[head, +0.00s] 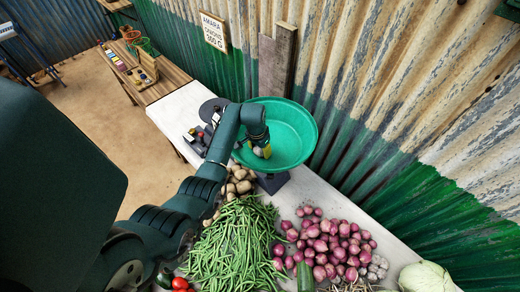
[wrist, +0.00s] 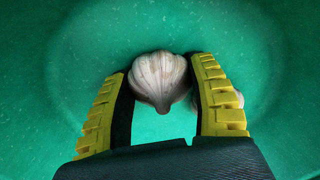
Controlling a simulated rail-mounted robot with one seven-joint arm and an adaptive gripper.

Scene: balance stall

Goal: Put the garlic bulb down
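My gripper (head: 264,150) is inside the wide green bowl (head: 303,125), pointing down toward its floor. In the wrist view, its yellow and black fingers (wrist: 160,80) are shut on a pale garlic bulb (wrist: 160,78), one finger against each side. The bulb's pointed end faces the wrist. Green bowl surface (wrist: 60,40) fills the background. I cannot tell whether the held bulb touches the bowl floor. A second pale bulb (wrist: 222,97) shows partly behind the right finger.
The bowl stands over a dark base (head: 272,183) on the white counter (head: 180,112). Potatoes (head: 240,181), green beans (head: 235,240), red onions (head: 325,245) and a cabbage (head: 425,277) crowd the near counter. A corrugated wall (head: 400,100) rises close behind the bowl.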

